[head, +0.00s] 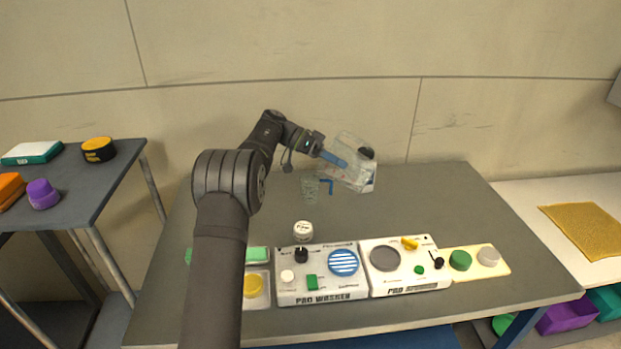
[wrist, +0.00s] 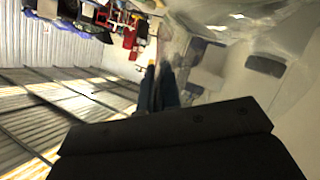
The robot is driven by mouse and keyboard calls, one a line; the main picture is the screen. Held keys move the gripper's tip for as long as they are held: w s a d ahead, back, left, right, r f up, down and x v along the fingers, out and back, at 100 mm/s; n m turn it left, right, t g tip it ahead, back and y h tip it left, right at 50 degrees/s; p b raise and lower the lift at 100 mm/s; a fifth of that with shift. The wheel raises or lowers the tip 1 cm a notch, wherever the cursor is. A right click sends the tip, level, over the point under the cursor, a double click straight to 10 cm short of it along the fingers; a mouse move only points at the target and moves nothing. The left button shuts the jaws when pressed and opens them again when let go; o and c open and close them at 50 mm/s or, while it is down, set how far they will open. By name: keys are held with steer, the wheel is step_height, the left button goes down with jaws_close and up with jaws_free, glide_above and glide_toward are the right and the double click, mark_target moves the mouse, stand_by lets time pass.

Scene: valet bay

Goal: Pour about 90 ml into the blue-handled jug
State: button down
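A small clear jug (head: 310,189) with a blue handle on its right stands upright on the grey table, below my gripper. My gripper (head: 333,157) is shut on a larger clear container (head: 352,174), held tilted above and to the right of the jug. A blue part, likely its handle, shows at the fingers, and a dark patch at its upper right. In the wrist view the container (wrist: 225,60) fills the right side, beside the dark fingers (wrist: 160,88). I cannot make out a liquid level or a stream.
A row of panels (head: 320,290) with knobs and buttons lines the table's front. A small white-topped jar (head: 303,231) stands behind them. A side table (head: 75,185) at left holds several items. A yellow cloth (head: 585,230) lies at right. The table's right rear is clear.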

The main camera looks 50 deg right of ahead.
mark_target(346, 171)
steer(key=shift+w+a+r+g, duration=0.2)
steer(key=shift+w+r+g, duration=0.15)
steer(key=shift+w+g, duration=0.3)
stand_by(1.7)
steer(key=shift+r, duration=0.1)
steer(key=shift+w+r+g+h, duration=0.1)
steer(key=shift+g+h, duration=0.15)
steer(key=shift+h, duration=0.05)
stand_by(0.6)
steer(key=s, duration=0.1)
steer(key=s+f+t, duration=0.1)
steer(key=s+t, duration=0.1)
steer(key=shift+d+f+y, duration=0.15)
steer(key=shift+d+y, duration=0.15)
steer(key=shift+y, duration=0.1)
steer(key=shift+w+f+t, duration=0.1)
steer(key=shift+f+t, duration=0.15)
steer(key=shift+t, duration=0.05)
steer(key=shift+s+d+f+t+y, duration=0.1)
steer(key=shift+s+f+t+y, duration=0.1)
steer(key=shift+s+f+t, duration=0.25)
steer(key=shift+s+d+f+t+y, duration=0.1)
steer(key=shift+s+f+t+y, duration=0.2)
steer(key=shift+t, duration=0.35)
steer(key=shift+w+f, duration=0.1)
steer(key=shift+f, duration=0.05)
stand_by(0.5)
